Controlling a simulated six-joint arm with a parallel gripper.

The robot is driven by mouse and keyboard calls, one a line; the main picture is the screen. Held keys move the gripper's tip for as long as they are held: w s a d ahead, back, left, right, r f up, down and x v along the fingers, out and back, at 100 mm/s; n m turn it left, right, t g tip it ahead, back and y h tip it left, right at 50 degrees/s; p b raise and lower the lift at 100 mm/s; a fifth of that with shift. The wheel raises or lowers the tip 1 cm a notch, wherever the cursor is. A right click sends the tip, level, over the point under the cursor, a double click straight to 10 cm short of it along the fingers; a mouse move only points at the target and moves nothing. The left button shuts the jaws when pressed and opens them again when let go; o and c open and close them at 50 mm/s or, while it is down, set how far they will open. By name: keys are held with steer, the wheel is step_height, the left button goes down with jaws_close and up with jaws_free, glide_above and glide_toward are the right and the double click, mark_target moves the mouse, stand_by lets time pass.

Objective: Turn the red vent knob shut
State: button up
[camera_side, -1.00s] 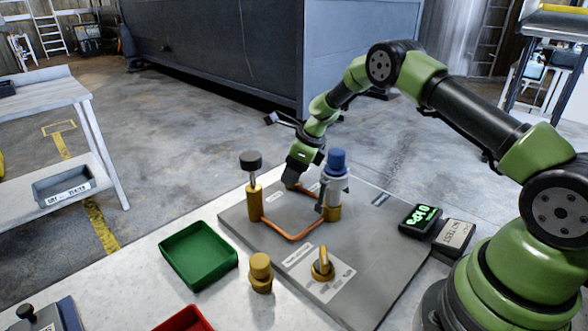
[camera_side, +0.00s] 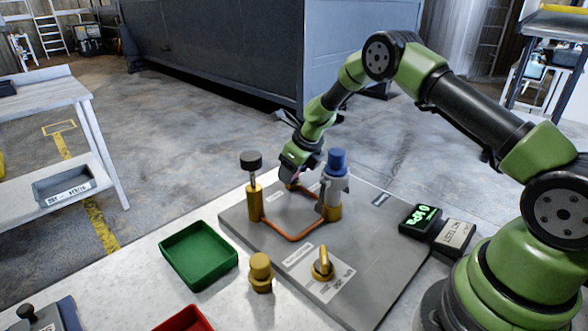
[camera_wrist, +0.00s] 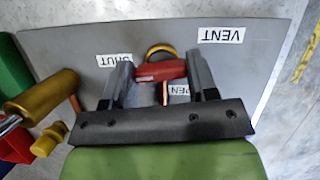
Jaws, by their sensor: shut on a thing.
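The red vent knob (camera_wrist: 160,71) shows in the wrist view as a red bar between the two fingers of my gripper (camera_wrist: 160,76), in front of a yellow ring. My gripper is shut on it. Labels read VENT (camera_wrist: 221,35) above right, SHUT (camera_wrist: 120,59) to the left, and a partly covered OPEN (camera_wrist: 179,89) below right. The bar lies nearly level in this view, crosswise between the fingers. In the side view my gripper (camera_side: 293,172) points down at the back of the grey panel (camera_side: 367,258), and the knob is mostly hidden.
A blue-topped valve (camera_side: 337,163) stands close right of my gripper, and a black-topped yellow post (camera_side: 253,199) stands left. A yellow handle (camera_side: 322,264) is on the panel's front. A green tray (camera_side: 199,254) and a yellow cylinder (camera_side: 261,272) lie left. A lit display (camera_side: 421,217) is right.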

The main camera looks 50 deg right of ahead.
steer(key=shift+m+h, duration=0.3)
steer(key=shift+m, duration=0.3)
steer(key=o, duration=0.9)
steer(key=v, duration=1)
